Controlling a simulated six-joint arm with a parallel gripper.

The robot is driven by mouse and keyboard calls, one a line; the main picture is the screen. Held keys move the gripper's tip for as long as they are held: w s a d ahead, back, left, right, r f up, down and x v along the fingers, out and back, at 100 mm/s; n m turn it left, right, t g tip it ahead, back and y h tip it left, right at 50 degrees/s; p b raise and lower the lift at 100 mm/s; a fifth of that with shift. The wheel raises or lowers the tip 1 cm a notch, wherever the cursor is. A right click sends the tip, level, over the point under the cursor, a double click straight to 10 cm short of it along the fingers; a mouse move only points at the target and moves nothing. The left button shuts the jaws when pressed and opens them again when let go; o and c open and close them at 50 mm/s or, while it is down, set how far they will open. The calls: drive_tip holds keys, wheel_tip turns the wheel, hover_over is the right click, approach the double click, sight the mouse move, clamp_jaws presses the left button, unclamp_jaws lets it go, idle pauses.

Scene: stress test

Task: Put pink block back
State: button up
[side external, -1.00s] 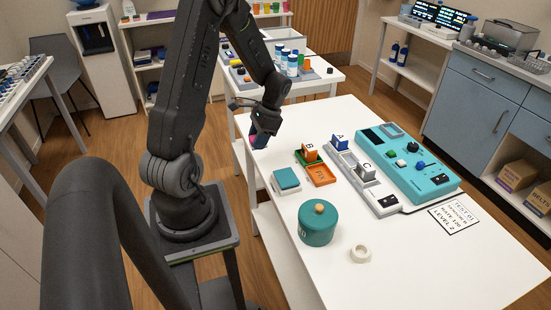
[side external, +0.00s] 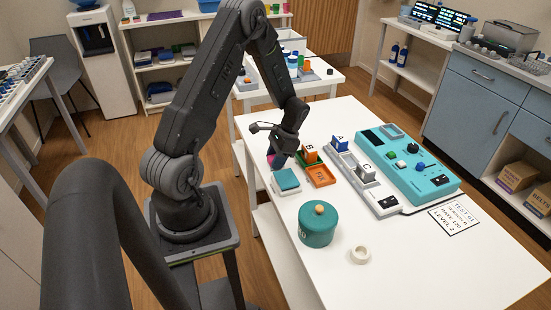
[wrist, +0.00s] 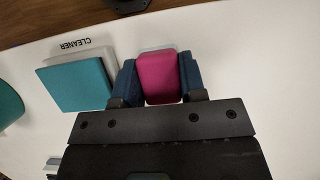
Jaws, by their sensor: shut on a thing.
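The pink block (wrist: 160,78) is between the two dark blue fingers of my gripper (wrist: 160,82) in the wrist view, with both fingers against its sides. A pale edge shows at its far end. In the side view my gripper (side external: 277,157) is low at the near-left edge of the white table, just behind the teal-topped cleaner pad. Only a sliver of the pink block (side external: 270,153) shows there. I cannot tell whether the block touches the table.
The teal-topped pad (side external: 286,180), labelled CLEANER in the wrist view (wrist: 77,82), sits close by. Orange block B (side external: 310,154), an orange tray (side external: 321,175) and a round teal pot (side external: 318,225) stand nearby. The table's front right is mostly clear.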

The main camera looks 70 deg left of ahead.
drive_tip(key=shift+f, duration=0.15)
drive_tip(key=o, duration=0.9)
drive_tip(key=v, duration=1.2)
drive_tip(key=d+r+t+y, duration=0.1)
drive_tip(key=d+r+t, duration=0.1)
drive_tip(key=d+r, duration=0.65)
drive_tip(key=s+d+r+t, duration=0.2)
drive_tip(key=s+d+r, duration=0.1)
drive_tip(key=s+d, duration=0.1)
drive_tip(key=s+d+r+t, duration=0.3)
drive_tip(key=s+d, duration=0.1)
drive_tip(key=d, duration=0.3)
drive_tip(key=s+d+r+t+h, duration=0.1)
drive_tip(key=s+d+r+t, duration=0.2)
drive_tip(key=d, duration=0.3)
drive_tip(key=shift+s+d+r, duration=0.2)
drive_tip(key=shift+s+r, duration=0.1)
drive_tip(key=shift+s, duration=0.3)
